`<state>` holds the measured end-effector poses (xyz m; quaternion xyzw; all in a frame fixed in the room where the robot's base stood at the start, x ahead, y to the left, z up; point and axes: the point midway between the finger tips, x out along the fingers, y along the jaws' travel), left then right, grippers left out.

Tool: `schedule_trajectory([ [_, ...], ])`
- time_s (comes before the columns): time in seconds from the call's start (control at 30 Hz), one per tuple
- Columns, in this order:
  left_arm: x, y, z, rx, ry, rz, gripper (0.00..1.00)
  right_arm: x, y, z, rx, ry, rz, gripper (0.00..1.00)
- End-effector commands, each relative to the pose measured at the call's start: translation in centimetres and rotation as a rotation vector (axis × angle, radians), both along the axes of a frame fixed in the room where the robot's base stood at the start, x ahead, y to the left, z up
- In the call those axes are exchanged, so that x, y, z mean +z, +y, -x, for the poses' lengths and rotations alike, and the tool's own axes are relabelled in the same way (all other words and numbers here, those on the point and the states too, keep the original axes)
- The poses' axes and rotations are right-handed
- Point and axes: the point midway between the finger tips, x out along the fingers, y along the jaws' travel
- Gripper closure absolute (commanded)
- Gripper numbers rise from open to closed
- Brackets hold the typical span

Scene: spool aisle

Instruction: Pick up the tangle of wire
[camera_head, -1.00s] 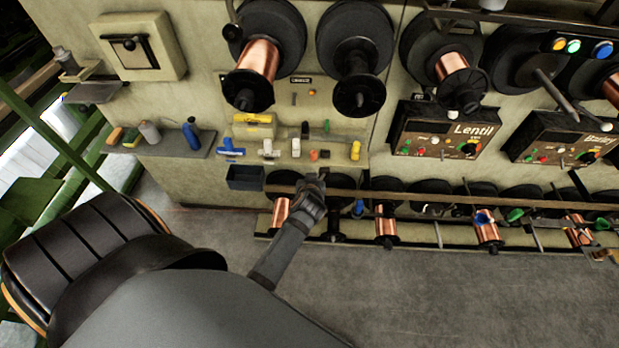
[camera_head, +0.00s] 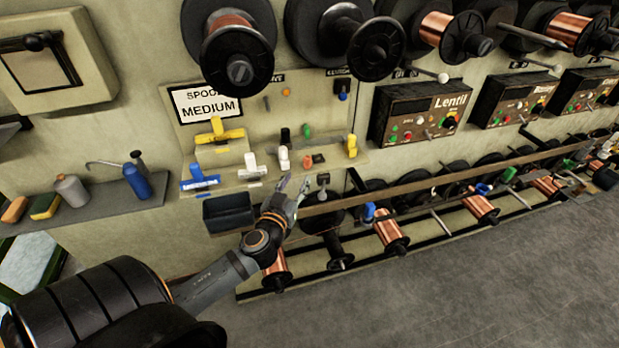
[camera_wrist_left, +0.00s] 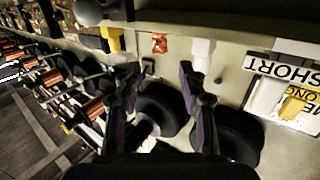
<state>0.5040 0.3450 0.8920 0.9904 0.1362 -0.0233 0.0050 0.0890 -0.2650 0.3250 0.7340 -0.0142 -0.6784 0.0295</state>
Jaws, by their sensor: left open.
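My left gripper (camera_head: 293,186) is open, in front of the small tool ledge, right of a dark bin (camera_head: 228,212). In the left wrist view its two fingers (camera_wrist_left: 160,75) are apart, with nothing visible held between them. Black spool flanges (camera_wrist_left: 160,108) show beyond the fingers. My right gripper is in neither view.
A ledge (camera_head: 268,172) with several coloured tools juts from the wall. A shelf (camera_head: 95,205) with a blue bottle (camera_head: 136,181) is at left. Copper spools (camera_head: 390,230) line a low rack. The grey floor (camera_head: 450,290) is clear.

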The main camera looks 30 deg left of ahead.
Motion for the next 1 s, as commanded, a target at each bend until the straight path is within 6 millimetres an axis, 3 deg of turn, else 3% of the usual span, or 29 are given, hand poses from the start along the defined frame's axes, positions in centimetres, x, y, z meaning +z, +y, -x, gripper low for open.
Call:
schedule_trajectory([
  [0.1,0.3,0.1,-0.4,0.001,-0.001,0.001,0.59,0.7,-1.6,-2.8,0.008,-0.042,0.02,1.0],
  [0.2,0.4,0.6,-2.0,0.003,-0.003,0.003,0.59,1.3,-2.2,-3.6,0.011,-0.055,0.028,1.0],
  [0.4,0.2,1.4,-4.8,0.002,-0.001,0.002,0.59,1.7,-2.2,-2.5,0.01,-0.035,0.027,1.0],
  [0.6,0.1,1.6,-5.5,0.002,0.0,0.0,0.59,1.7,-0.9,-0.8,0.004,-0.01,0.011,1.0],
  [0.83,0.1,2.8,-9.1,0.002,0.0,0.003,0.59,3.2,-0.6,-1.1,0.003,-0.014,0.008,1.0],
  [1.0,-0.2,3.0,-10.1,0.0,0.002,0.002,0.59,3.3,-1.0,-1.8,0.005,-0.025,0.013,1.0],
])
